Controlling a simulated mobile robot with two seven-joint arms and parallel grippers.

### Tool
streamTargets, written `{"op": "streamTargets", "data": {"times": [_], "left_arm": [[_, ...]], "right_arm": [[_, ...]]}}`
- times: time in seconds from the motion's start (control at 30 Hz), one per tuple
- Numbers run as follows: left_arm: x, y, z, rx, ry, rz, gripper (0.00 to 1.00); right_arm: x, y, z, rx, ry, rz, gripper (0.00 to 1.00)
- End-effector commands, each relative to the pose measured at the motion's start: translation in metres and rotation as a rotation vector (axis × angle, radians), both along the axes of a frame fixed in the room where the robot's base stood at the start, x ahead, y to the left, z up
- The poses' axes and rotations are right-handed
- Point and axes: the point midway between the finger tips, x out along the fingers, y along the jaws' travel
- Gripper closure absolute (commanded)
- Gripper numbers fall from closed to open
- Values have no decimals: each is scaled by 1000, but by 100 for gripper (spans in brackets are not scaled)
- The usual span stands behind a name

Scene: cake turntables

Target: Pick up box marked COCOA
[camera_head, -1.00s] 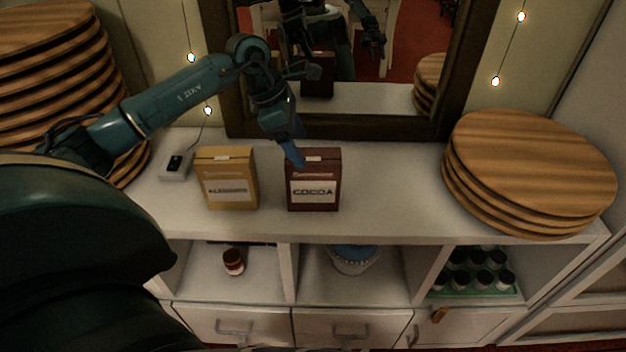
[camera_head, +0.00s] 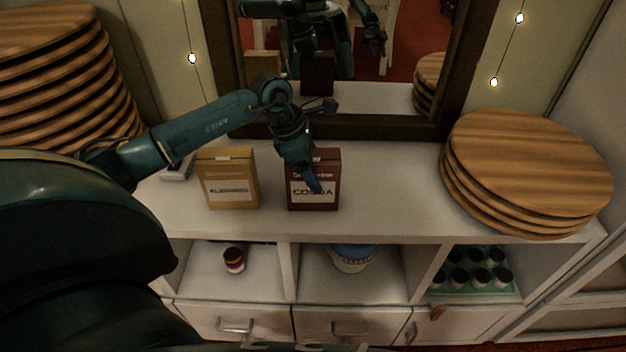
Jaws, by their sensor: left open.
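The dark red-brown box marked COCOA (camera_head: 327,201) stands upright on the white counter, below the mirror. My left gripper (camera_head: 313,187) is open, reaching down at the box. Its fingers overlap the box's upper left and part of the label in the head view. I cannot tell whether they touch the box, and nothing shows held between them. My right gripper is not seen directly.
A yellow box (camera_head: 228,190) stands just left of the cocoa box. Stacked wooden boards rise at the right (camera_head: 530,165) and at the left (camera_head: 55,75). The mirror frame (camera_head: 350,127) is behind. The counter (camera_head: 390,195) is clear between the cocoa box and right stack.

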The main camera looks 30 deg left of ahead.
Motion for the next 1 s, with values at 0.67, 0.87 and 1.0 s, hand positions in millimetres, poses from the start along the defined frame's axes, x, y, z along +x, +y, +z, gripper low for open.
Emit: {"op": "streamTargets", "data": {"times": [0.67, 0.87, 1.0], "left_arm": [[0, 0, -4, 1, -1, -1, 25], [0, 0, -4, 0, 0, 0, 34], [0, 0, -4, 0, 0, 0, 46]], "right_arm": [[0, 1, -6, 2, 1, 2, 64], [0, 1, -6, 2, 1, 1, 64], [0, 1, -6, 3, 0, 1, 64]]}}
